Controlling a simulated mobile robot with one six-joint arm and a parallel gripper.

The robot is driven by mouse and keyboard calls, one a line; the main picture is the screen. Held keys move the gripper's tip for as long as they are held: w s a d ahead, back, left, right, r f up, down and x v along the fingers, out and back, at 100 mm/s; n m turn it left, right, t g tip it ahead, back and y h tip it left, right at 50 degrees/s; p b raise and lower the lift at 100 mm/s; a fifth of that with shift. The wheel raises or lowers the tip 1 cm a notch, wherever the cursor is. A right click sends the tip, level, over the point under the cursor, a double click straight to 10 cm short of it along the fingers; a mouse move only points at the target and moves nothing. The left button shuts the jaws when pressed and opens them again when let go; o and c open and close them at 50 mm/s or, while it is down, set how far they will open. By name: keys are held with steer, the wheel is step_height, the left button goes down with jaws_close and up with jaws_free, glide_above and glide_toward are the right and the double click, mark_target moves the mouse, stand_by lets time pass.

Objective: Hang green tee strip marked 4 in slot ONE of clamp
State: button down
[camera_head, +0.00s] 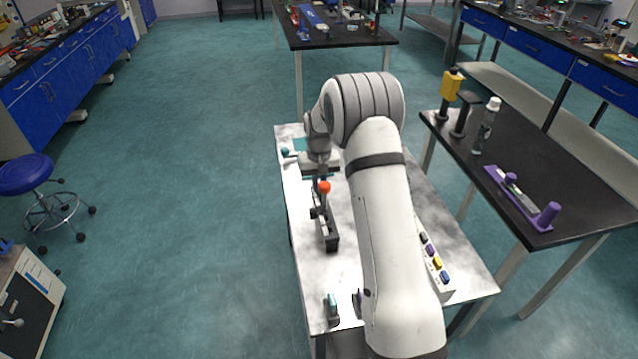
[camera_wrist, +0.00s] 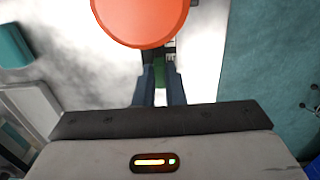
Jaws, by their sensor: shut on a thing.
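My gripper (camera_wrist: 160,80) is shut on a green strip (camera_wrist: 160,73), which shows as a small patch between the dark fingers. Any number on the strip cannot be read. In the head view my gripper (camera_head: 321,180) is at the far end of a black clamp (camera_head: 328,228) on the white table. The clamp has an orange-red knob (camera_head: 324,187). The knob also fills the top middle of the wrist view (camera_wrist: 140,14). The clamp's slots and the strip's lower end are hidden, so I cannot tell whether strip and clamp touch.
The marbled white table (camera_head: 298,220) also holds a teal item (camera_head: 333,307) at its front edge and a box with several coloured buttons (camera_head: 435,258), partly behind my arm. A black table (camera_head: 560,170) at the right carries a bottle (camera_head: 487,125) and a purple tool (camera_head: 520,195).

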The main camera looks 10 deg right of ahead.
steer(key=c, duration=1.4)
jaws_free()
steer(key=shift+c, duration=0.2)
steer(key=shift+r+p, duration=1.6)
steer(key=shift+r, duration=1.45)
